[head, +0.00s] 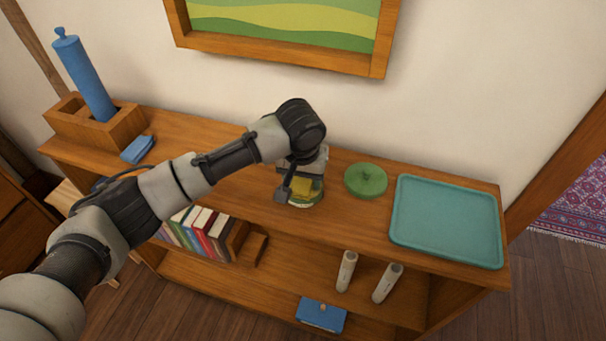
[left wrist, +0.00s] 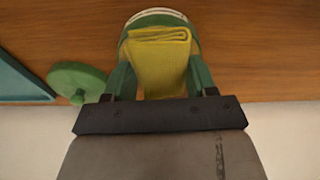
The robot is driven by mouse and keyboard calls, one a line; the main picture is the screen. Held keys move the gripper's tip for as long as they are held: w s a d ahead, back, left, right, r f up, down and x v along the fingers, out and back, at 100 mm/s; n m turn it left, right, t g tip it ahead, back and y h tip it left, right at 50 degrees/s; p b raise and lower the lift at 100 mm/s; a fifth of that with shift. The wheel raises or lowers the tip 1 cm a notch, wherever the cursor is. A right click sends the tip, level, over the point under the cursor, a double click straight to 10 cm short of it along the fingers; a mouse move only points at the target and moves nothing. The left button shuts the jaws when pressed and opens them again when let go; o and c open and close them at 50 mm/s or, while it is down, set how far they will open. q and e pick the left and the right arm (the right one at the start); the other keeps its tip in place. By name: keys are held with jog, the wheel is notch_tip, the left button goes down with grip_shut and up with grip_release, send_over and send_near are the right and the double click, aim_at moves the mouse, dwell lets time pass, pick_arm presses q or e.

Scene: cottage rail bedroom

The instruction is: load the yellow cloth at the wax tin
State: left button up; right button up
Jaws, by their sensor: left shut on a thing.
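The yellow cloth (left wrist: 158,60) is a folded pad held between the green fingers of my left gripper (left wrist: 160,80), which is shut on it. In the head view the cloth (head: 302,187) shows just below my left gripper (head: 299,184), on the shelf's top. The round wax tin (left wrist: 150,18) has a pale rim and a green edge. The cloth is over the tin and hides much of it; I cannot tell whether they touch. In the head view part of the tin (head: 307,201) shows under the gripper. My right gripper is not in view.
A green lid with a knob (head: 365,180) lies right of the tin. A teal tray (head: 446,220) is at the right end of the shelf top (head: 225,196). A blue folded cloth (head: 137,149) and a wooden box with a blue cylinder (head: 85,75) stand at the left.

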pick_arm(q)
jog(key=shift+s+f+p, duration=0.1)
jog(key=shift+f+p, duration=0.05)
jog(key=shift+p, duration=0.35)
dwell(1.7)
notch_tip(320, 180, up, 7)
jog(key=p, duration=0.8)
jog(key=shift+p, duration=0.35)
dwell(0.4)
